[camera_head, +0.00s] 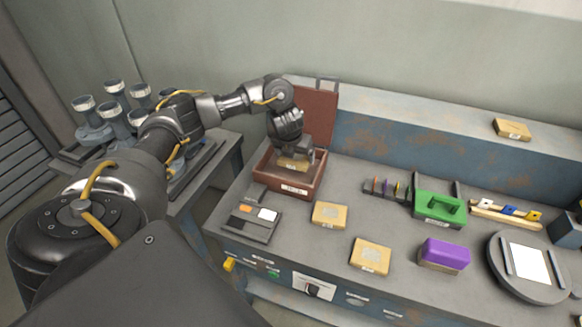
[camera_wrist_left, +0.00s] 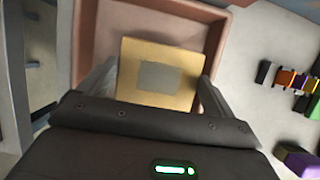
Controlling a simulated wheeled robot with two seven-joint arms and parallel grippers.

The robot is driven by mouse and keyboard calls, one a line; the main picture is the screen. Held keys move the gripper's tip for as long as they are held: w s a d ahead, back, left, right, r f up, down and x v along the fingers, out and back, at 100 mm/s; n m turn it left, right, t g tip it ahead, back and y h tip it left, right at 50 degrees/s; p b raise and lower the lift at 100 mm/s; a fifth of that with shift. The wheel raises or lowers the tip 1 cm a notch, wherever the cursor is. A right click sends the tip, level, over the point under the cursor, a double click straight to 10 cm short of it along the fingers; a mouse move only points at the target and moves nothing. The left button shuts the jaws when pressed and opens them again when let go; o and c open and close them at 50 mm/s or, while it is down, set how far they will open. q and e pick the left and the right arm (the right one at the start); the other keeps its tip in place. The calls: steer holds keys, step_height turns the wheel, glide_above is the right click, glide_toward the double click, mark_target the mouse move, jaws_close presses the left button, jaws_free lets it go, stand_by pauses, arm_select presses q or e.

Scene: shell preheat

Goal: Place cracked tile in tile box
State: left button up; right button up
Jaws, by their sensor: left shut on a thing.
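The tile box (camera_head: 290,189) is a reddish-brown open box with its lid raised at the back. It stands at the left of the bench, and its rim shows in the left wrist view (camera_wrist_left: 226,40). My left gripper (camera_head: 294,157) is over the box opening, pointing down. It is shut on a tan tile (camera_head: 292,165) with a grey patch, which also shows between the fingers in the left wrist view (camera_wrist_left: 160,75). The tile is within the outline of the box; whether it touches the floor I cannot tell. My right gripper is not in view.
Two tan tiles (camera_head: 329,215) (camera_head: 371,256) lie in front of the box, and another tan tile (camera_head: 513,129) lies on the back ledge. A grey tray (camera_head: 251,222), green holder (camera_head: 438,208), purple block (camera_head: 445,253) and round plate (camera_head: 529,268) stand on the bench.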

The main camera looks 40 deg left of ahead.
mark_target(288, 160)
arm_select(q)
steer(key=shift+w+a+f, duration=0.1)
steer(key=shift+a+f, duration=0.5)
steer(key=shift+a, duration=0.05)
steer(key=f, duration=0.1)
steer(key=f+p, duration=0.1)
steer(key=f, duration=0.1)
steer(key=shift+a, duration=0.3)
steer(key=shift+f, duration=0.45)
steer(key=o, duration=1)
steer(key=v, duration=0.7)
steer(key=shift+r, duration=0.3)
steer(key=p+v, duration=0.1)
steer(key=v, duration=0.2)
steer(key=shift+r, duration=0.15)
steer(key=shift+s+r, duration=0.35)
steer(key=shift+r, duration=0.2)
steer(key=shift+d, duration=0.1)
